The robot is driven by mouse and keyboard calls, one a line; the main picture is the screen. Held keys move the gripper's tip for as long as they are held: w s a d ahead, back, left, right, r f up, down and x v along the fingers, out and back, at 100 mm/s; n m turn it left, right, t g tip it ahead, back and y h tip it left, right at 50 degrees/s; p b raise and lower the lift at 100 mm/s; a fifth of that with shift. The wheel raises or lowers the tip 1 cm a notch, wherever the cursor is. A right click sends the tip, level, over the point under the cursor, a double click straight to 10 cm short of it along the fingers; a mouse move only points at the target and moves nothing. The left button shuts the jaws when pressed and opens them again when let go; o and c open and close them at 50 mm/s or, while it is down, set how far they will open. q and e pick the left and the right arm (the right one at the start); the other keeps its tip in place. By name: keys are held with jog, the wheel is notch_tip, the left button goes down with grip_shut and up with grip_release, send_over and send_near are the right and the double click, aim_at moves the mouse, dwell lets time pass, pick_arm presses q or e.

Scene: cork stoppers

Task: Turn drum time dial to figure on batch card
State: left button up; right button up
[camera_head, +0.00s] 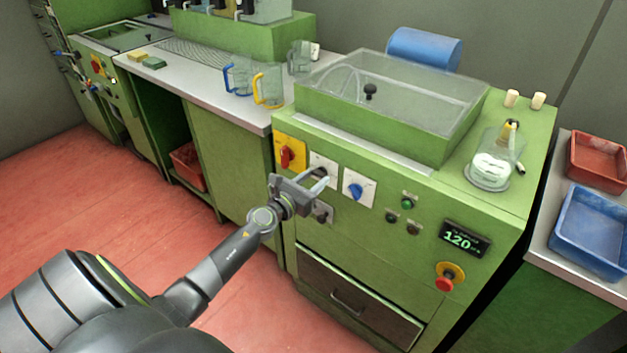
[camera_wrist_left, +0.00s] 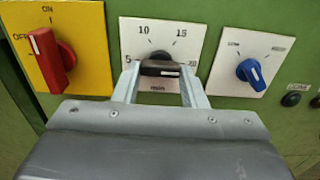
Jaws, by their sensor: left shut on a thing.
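The drum time dial is a black knob (camera_wrist_left: 160,66) on a white plate (camera_wrist_left: 133,34) marked 5, 10, 15, 20 and "min" in the left wrist view. My left gripper (camera_wrist_left: 160,76) is shut on this knob, one finger at each side. The knob's pointer is hard to make out. In the head view my left gripper (camera_head: 318,180) reaches the same white plate on the green machine front and covers much of the dial. No batch card can be made out. My right gripper is not in view.
A red switch (camera_wrist_left: 51,58) on a yellow plate sits left of the dial, and a blue knob (camera_wrist_left: 251,71) sits right. The green machine (camera_head: 450,205) also carries a display (camera_head: 463,239) reading 120 and a red stop button (camera_head: 446,280). A drawer (camera_head: 355,300) is below.

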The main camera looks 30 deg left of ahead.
pick_arm(q)
jog(key=shift+f, duration=0.15)
jog(key=o, duration=1)
jog(key=s+a+b, duration=0.1)
jog(key=s+b, duration=0.2)
jog(key=s, duration=1.4)
jog(key=shift+s+a+b, duration=0.2)
jog(key=shift+s+b, duration=0.05)
jog(key=shift+b, duration=0.15)
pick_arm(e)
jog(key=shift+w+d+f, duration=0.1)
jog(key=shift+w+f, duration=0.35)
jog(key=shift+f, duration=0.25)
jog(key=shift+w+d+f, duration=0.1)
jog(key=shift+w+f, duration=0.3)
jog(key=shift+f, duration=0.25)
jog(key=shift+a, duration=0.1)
